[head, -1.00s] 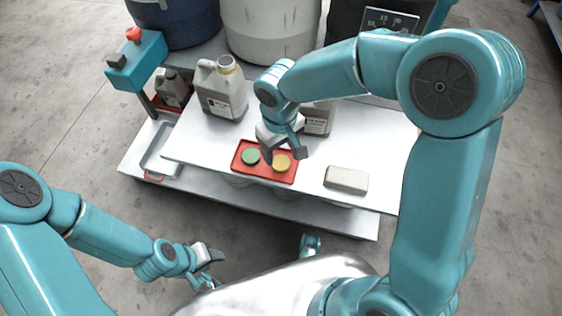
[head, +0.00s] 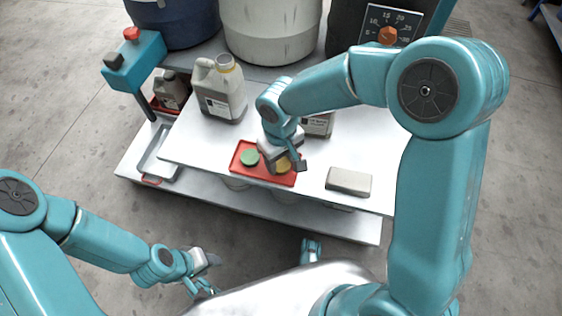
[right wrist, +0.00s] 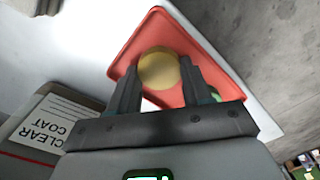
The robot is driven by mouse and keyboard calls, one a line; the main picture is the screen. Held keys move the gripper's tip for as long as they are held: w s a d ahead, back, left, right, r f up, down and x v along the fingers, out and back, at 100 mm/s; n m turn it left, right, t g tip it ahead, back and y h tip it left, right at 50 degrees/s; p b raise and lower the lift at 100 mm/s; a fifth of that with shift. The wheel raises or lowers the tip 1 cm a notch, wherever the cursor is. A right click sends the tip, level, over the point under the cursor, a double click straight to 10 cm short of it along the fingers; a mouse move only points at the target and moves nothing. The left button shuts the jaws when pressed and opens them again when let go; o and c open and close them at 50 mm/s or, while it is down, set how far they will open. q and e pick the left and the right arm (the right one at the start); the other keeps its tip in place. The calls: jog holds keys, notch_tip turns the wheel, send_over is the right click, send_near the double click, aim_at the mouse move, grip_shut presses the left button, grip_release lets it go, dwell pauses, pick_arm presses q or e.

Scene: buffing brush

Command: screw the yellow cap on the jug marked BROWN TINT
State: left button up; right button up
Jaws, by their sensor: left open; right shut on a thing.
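The yellow cap (head: 284,167) is at the right end of a red tray (head: 263,178), partly hidden by my right gripper (head: 283,163). In the right wrist view my right gripper (right wrist: 162,82) is shut with its fingers on both sides of the yellow cap (right wrist: 159,70). I cannot tell whether the cap is lifted off the tray. A pale jug with a handle (head: 220,90) stands behind, its label too small to read. A second jug (head: 318,125) is partly hidden by my right arm. The right wrist view shows a label reading CLEAR COAT (right wrist: 48,130). My left gripper (head: 208,274) is open and empty, low in front of the bench.
A green cap (head: 250,158) lies in the tray's left part. A pale block (head: 348,181) lies to the right on the white bench (head: 205,150). A small dark jug (head: 172,90) stands at the left near a teal switch post (head: 135,60). Large drums stand behind.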

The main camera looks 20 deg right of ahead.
notch_tip(320, 180, up, 20)
jog(key=p, duration=0.7)
jog(key=w+d+m, duration=0.3)
jog(key=w+d, duration=0.1)
jog(key=d, duration=0.2)
jog(key=shift+w+d, duration=0.3)
jog(key=shift+w, duration=0.1)
jog(key=shift+d, duration=0.15)
